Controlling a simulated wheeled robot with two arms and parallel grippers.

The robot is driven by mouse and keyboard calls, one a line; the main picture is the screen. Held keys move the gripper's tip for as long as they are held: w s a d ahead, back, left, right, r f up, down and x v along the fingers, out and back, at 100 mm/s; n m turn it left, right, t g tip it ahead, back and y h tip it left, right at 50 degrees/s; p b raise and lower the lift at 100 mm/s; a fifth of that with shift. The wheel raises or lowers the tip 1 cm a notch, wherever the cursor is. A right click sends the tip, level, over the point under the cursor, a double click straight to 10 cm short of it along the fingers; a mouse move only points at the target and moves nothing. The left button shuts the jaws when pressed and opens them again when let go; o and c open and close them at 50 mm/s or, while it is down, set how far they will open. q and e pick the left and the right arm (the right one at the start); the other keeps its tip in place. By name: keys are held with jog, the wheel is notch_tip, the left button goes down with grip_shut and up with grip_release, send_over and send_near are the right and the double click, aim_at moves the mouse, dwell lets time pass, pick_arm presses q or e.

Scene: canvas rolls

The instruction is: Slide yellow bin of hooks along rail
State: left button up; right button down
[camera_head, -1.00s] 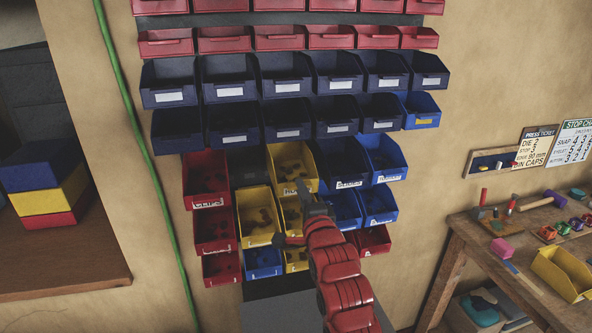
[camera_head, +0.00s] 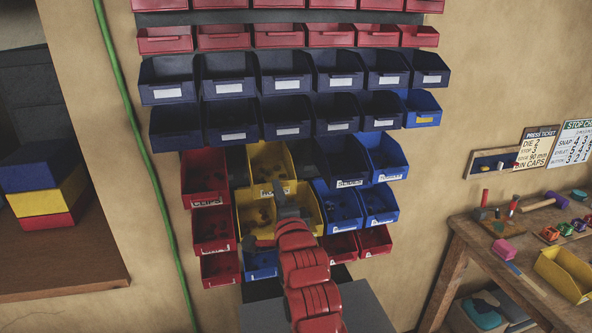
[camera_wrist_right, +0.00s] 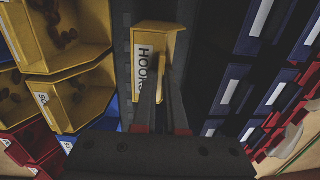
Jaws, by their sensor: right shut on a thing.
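The yellow bin of hooks (camera_head: 271,160) sits in the upper mixed-colour row in the head view, with dark gaps on both sides. Its white HOOKS label shows on the front in the right wrist view (camera_wrist_right: 143,72). My right gripper (camera_head: 280,190) comes from below and is shut on the bin's front; in the wrist view its two fingers (camera_wrist_right: 158,104) lie on either side of the labelled front wall. The gripper hides part of the front, and the bin's contents are hard to make out. My left gripper is not in view.
A red bin (camera_head: 205,176) stands left of the hooks bin and a blue bin (camera_head: 339,166) stands right, beyond a dark gap. Yellow bins (camera_head: 249,222) sit just below, near my right arm. Dark blue bins (camera_head: 286,117) hang directly above. A workbench (camera_head: 462,235) stands at right.

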aim_at(257, 187)
jog(key=shift+s+a+b, duration=0.2)
jog(key=shift+a+b, duration=0.1)
jog(key=shift+a, duration=0.4)
jog(key=shift+s+a+b, duration=0.25)
jog(key=shift+a, duration=0.4)
jog(key=shift+s+a+b, duration=0.2)
jog(key=shift+a+b, duration=0.1)
jog(key=shift+a, duration=0.4)
jog(key=shift+b, duration=0.6)
jog(key=c, duration=0.9)
grip_release()
